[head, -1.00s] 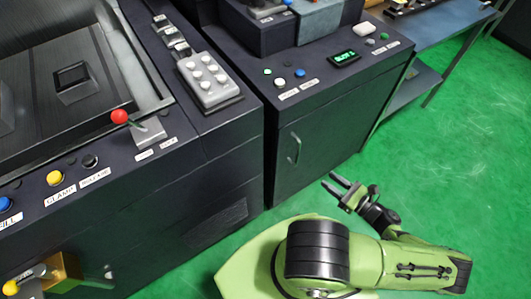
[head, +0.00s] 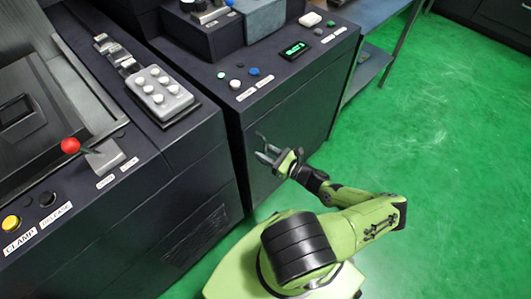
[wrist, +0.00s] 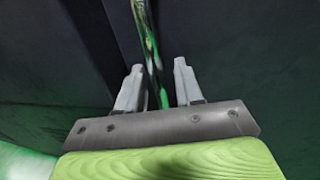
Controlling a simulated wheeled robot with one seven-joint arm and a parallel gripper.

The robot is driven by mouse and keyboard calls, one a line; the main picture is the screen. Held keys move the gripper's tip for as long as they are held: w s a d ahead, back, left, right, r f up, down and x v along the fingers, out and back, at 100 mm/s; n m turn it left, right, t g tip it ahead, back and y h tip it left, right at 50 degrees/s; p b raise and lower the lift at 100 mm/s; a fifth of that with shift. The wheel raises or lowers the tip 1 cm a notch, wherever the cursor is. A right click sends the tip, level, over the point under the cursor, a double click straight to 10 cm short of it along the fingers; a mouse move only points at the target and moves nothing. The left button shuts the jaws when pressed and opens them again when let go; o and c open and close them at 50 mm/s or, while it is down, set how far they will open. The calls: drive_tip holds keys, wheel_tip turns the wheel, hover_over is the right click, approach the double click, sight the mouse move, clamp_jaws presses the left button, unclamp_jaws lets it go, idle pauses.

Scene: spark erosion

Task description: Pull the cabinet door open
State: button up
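The dark cabinet door (head: 312,112) is on the front of the right-hand machine cabinet and looks shut. Its slim vertical handle (head: 261,137) is partly hidden by my gripper (head: 264,154), which is at the door front. In the wrist view, the shiny handle (wrist: 148,42) runs vertically between the two grey fingers of my gripper (wrist: 156,72). The fingers are apart, with gaps visible beside the handle. I cannot tell how far the fingertips reach past it.
A larger dark machine (head: 180,165) stands close on the left, with a red-knobbed lever (head: 70,146) and a keypad (head: 160,92) on top. A blue-grey bench (head: 372,18) stands behind at right. The green floor (head: 450,150) is clear on the right.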

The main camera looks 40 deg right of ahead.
drive_tip(key=shift+c, duration=0.2)
clamp_jaws()
drive_tip(key=shift+s, duration=0.1)
